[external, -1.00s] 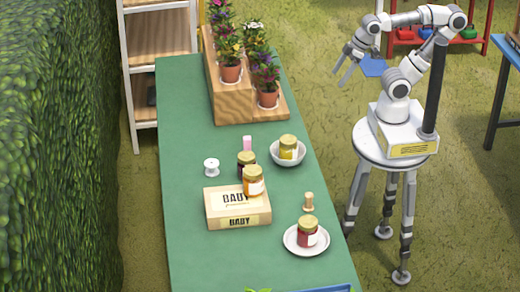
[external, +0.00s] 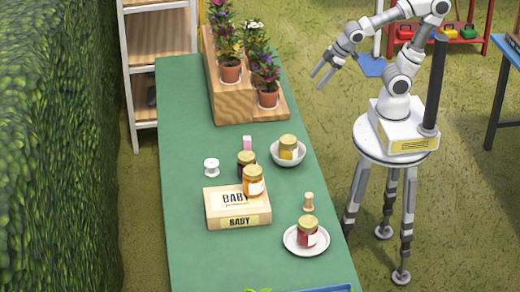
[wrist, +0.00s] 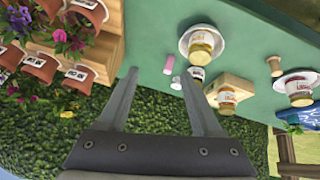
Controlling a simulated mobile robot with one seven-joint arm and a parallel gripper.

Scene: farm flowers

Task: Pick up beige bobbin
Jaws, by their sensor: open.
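A small tan wooden bobbin-like piece (external: 308,202) stands upright on the green table, just behind the plate with the red jar. It also shows at the right of the wrist view (wrist: 275,66). A white spool (external: 211,167) stands on the left side of the table, behind the BABY box; I cannot tell which of the two counts as the beige bobbin. My gripper (external: 317,82) is open and empty, in the air near the table's right edge, by the potted flowers. Its two fingers also show in the wrist view (wrist: 160,73), apart from every object.
A BABY box (external: 237,207), jars, a pink piece (external: 247,143), a white bowl (external: 288,153) and a white plate (external: 306,240) are on the table (external: 190,105). A wooden stand (external: 228,102) with potted flowers is at the back. The table's front left is clear.

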